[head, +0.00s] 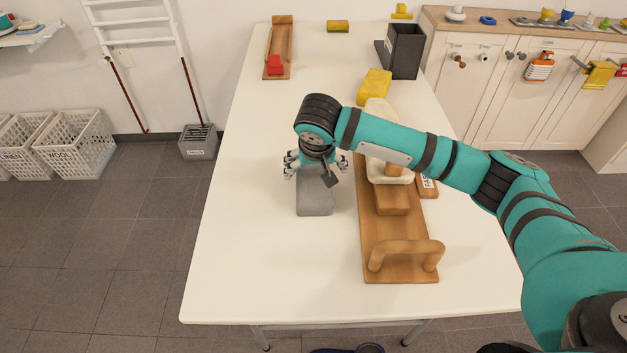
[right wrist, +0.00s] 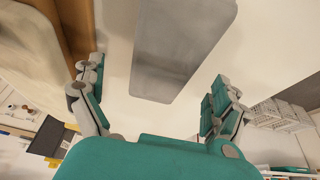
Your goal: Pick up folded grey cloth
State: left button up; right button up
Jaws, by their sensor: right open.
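The folded grey cloth (head: 314,198) lies on the white table, just left of the wooden board. Its upper part is hidden under my right gripper in the head view. My right gripper (head: 317,165) is over the far end of the cloth, its fingers apart on either side. In the right wrist view the cloth (right wrist: 178,45) is a flat grey slab ahead of the open fingers of my gripper (right wrist: 155,95), and nothing is held. I cannot tell the exact height above the cloth. My left gripper is not in view.
A wooden board with a handle (head: 400,275) lies right of the cloth, with a pale object (head: 378,112) on it, partly behind my right arm. A yellow block (head: 374,84) and a dark box (head: 406,50) stand farther back. The white table (head: 245,250) is clear on the left.

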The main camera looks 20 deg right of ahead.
aim_at(313, 175)
jog(key=x, duration=0.5)
jog(key=shift+s+a+f, duration=0.1)
jog(key=shift+a+f, duration=0.05)
jog(key=shift+a, duration=0.1)
jog(key=shift+c, duration=0.4)
jog(key=c, duration=1)
